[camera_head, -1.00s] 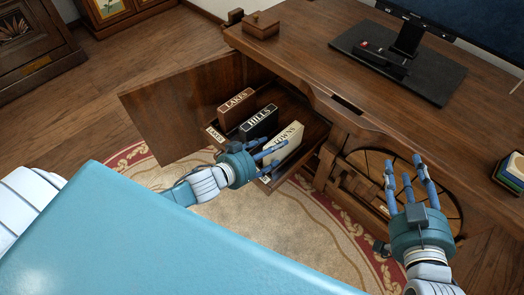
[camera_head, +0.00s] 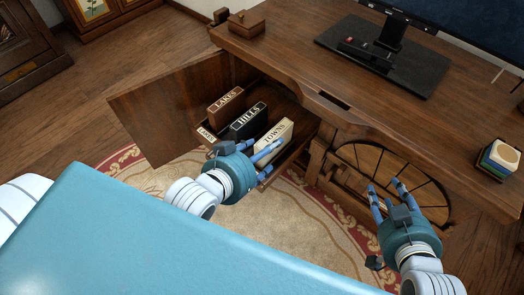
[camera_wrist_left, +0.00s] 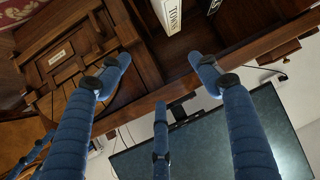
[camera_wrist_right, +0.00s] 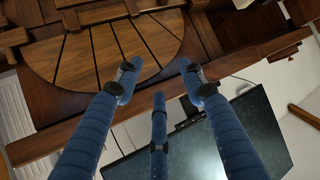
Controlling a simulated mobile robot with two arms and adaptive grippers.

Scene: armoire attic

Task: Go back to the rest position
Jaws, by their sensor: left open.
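My left gripper (camera_head: 271,151) is open and empty in front of the open cabinet, beside the cream TOWNS book (camera_head: 277,139). Its spread fingers (camera_wrist_left: 160,80) also show in the left wrist view, with the TOWNS book (camera_wrist_left: 172,17) beyond them and not between them. My right gripper (camera_head: 386,195) is at the right, in front of the fan-shaped slatted panel (camera_head: 400,170) of the desk. Its fingers (camera_wrist_right: 158,85) stand apart with nothing between them in the right wrist view. The black HILLS book (camera_head: 249,121) and brown LAKES book (camera_head: 226,103) stand upright in the cabinet.
The cabinet door (camera_head: 165,110) stands open to the left. A patterned rug (camera_head: 300,225) lies on the floor below.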

